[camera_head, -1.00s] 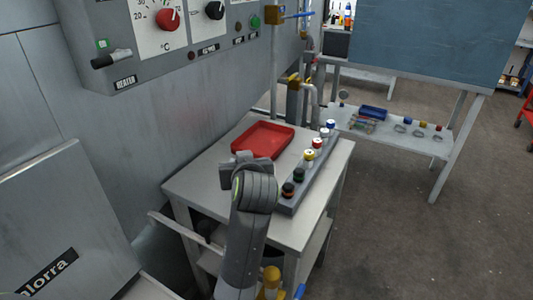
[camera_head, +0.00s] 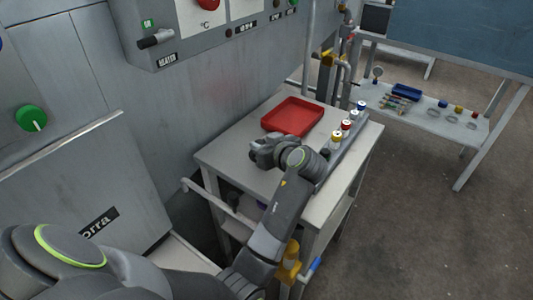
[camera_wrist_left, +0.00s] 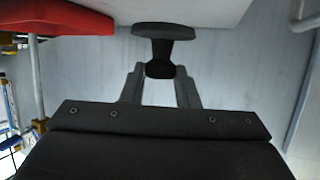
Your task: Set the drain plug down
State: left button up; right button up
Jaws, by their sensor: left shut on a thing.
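My left gripper (camera_head: 258,152) is low at the front left of the grey table (camera_head: 345,165), just in front of the red tray (camera_head: 270,122). In the left wrist view, its two fingers (camera_wrist_left: 160,85) are shut on the drain plug (camera_wrist_left: 163,34), a black piece with a wide flat disc and a narrower stem. The stem lies between the fingers, and the disc sticks out beyond them. Whether the disc touches the table cannot be told. The plug is hidden in the head view. My right gripper is not in view.
A rack with several coloured-cap cylinders (camera_head: 346,126) runs along the table's right side; my arm hides its near end. A control panel (camera_head: 190,40) rises behind on the left. A low bench (camera_head: 440,135) with small parts stands at the back right.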

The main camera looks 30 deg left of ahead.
pick_arm(q)
jog(key=shift+f, duration=1.95)
jog(key=shift+f, duration=0.15)
jog(key=o, duration=1)
